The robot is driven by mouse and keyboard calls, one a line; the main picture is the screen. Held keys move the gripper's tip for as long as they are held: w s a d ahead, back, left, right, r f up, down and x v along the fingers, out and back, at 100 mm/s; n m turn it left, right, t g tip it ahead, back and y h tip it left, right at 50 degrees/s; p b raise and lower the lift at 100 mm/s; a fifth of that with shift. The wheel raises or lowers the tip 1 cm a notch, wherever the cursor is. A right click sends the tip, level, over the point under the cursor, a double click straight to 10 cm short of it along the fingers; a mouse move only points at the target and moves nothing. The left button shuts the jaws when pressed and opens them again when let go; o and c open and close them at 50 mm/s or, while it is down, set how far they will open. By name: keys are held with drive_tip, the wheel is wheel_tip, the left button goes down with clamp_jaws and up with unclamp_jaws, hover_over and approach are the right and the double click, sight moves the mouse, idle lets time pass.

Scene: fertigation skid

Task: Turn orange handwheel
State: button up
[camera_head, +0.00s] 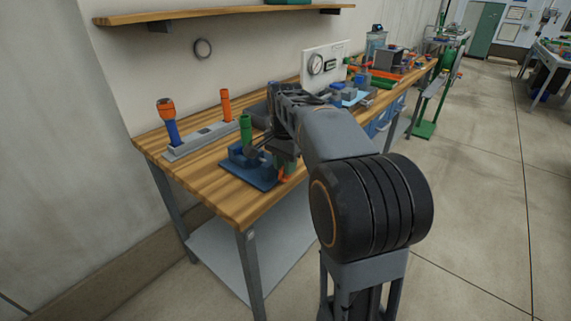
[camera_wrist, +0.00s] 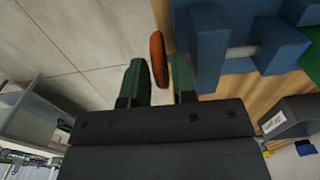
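The orange handwheel (camera_wrist: 158,60) shows nearly edge-on in the wrist view, beside a blue fixture (camera_wrist: 208,45). In the head view a small part of the orange handwheel (camera_head: 288,178) shows at the right end of the blue fixture (camera_head: 250,172), near the bench's front edge. My gripper (camera_wrist: 158,72) has its two green fingers on either side of the wheel's rim. The fingers stand apart, with a narrow gap showing on the left side of the rim. Contact on the right side is hard to tell. In the head view my arm hides much of the gripper and wheel.
The wooden bench (camera_head: 215,195) carries a grey block (camera_head: 200,140) with orange-topped handles on the left. A green upright handle (camera_head: 246,130) stands at the blue fixture. A gauge panel (camera_head: 325,63) stands behind. Open floor lies to the right.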

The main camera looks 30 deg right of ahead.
clamp_jaws()
drive_tip(key=shift+r+p, duration=0.15)
drive_tip(key=shift+p, duration=0.3)
drive_tip(key=y+p, duration=0.1)
drive_tip(key=p, duration=0.3)
drive_tip(key=shift+d+r+g+y, duration=0.25)
drive_tip(key=shift+r+g+y, duration=0.1)
drive_tip(key=shift+g+y, duration=0.05)
drive_tip(key=y+p, duration=0.1)
drive_tip(key=p, duration=0.2)
drive_tip(key=g+y+p, duration=0.1)
drive_tip(key=p, duration=0.2)
drive_tip(key=shift+w+d, duration=0.25)
drive_tip(key=shift+d, duration=0.1)
drive_tip(key=y+p, duration=0.1)
drive_tip(key=p, duration=0.1)
drive_tip(key=g+y+p, duration=0.1)
drive_tip(key=p, duration=0.1)
drive_tip(key=y+p, duration=0.1)
drive_tip(key=p, duration=0.1)
drive_tip(key=shift+w+d+f+g, duration=0.2)
drive_tip(key=shift+d+f+g, duration=0.1)
drive_tip(key=shift+d+f, duration=0.1)
drive_tip(key=y+p, duration=0.2)
drive_tip(key=f+g+y+p, duration=0.1)
drive_tip(key=shift+w+d+y, duration=0.15)
drive_tip(key=shift+d+y, duration=0.15)
drive_tip(key=shift+f, duration=0.1)
drive_tip(key=shift+o, duration=1.4)
unclamp_jaws()
